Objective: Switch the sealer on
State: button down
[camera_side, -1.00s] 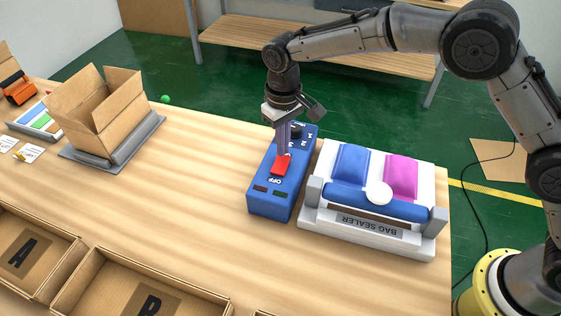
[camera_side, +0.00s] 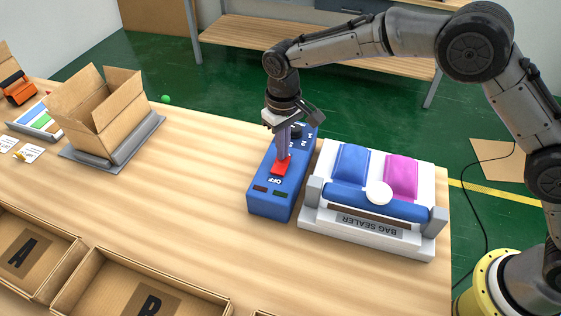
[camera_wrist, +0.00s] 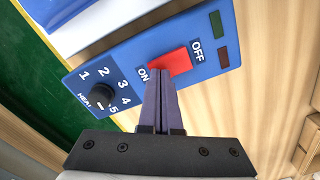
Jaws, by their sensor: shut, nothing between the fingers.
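The blue control box (camera_side: 268,200) stands on the table beside the white bag sealer (camera_side: 367,235). Its red switch (camera_side: 280,167) lies between the ON and OFF marks, and it also shows in the wrist view (camera_wrist: 171,62). My gripper (camera_side: 283,155) points down over the switch, shut and empty. In the wrist view the closed fingertips (camera_wrist: 160,76) are at the ON side of the switch, at or very near its edge; contact is unclear. Two indicator windows (camera_wrist: 220,40) beyond OFF look dark, one green and one red.
A black heat dial (camera_wrist: 95,94) with numbers sits on the same box. A blue and a pink pouch (camera_side: 401,176) lie on the sealer, with a white ball knob (camera_side: 379,193) in front.

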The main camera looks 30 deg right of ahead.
jog(key=shift+f, duration=0.35)
jog(key=shift+r, duration=3.6)
